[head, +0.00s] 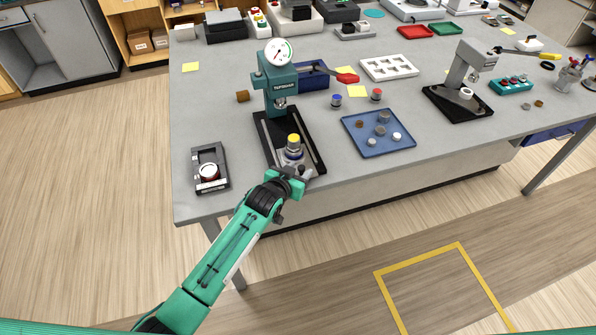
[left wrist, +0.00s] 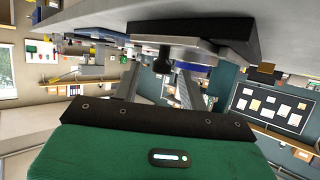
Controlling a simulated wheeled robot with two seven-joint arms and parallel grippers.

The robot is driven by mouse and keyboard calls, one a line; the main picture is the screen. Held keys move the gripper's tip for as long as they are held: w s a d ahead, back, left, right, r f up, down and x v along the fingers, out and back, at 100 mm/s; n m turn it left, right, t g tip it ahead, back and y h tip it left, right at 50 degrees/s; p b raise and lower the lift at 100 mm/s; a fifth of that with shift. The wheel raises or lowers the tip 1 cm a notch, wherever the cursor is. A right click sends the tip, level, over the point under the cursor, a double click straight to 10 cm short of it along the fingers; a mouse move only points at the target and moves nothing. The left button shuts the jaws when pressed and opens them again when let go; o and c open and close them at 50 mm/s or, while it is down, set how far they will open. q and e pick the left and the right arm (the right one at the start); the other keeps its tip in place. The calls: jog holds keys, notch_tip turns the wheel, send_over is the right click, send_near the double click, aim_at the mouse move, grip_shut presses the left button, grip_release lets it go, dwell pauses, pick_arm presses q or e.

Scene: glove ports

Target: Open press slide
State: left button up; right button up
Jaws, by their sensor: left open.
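The teal press (head: 278,82) with a round dial stands at the left of the table on a black base (head: 262,130). Its slide (head: 306,171) is at the front end of the base, forward of the press column, and carries a part with a yellow top (head: 294,141). My left gripper (head: 299,174) is at the front of the slide, open. In the left wrist view, a dark knob (left wrist: 162,62) under the pale slide plate (left wrist: 178,44) shows near and between the open fingers (left wrist: 160,78); contact cannot be told. My right gripper is out of view.
A blue tray (head: 361,142) with several small discs lies to the right. A red-ended lever (head: 347,78) sticks out right from the press. The front table edge is close to my arm.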

pick_arm(q)
jog(key=shift+s+a, duration=0.1)
jog(key=shift+s, duration=0.1)
jog(key=b+v, duration=0.3)
jog(key=v, duration=1)
jog(key=shift+s+r, duration=0.15)
jog(key=shift+r, duration=0.1)
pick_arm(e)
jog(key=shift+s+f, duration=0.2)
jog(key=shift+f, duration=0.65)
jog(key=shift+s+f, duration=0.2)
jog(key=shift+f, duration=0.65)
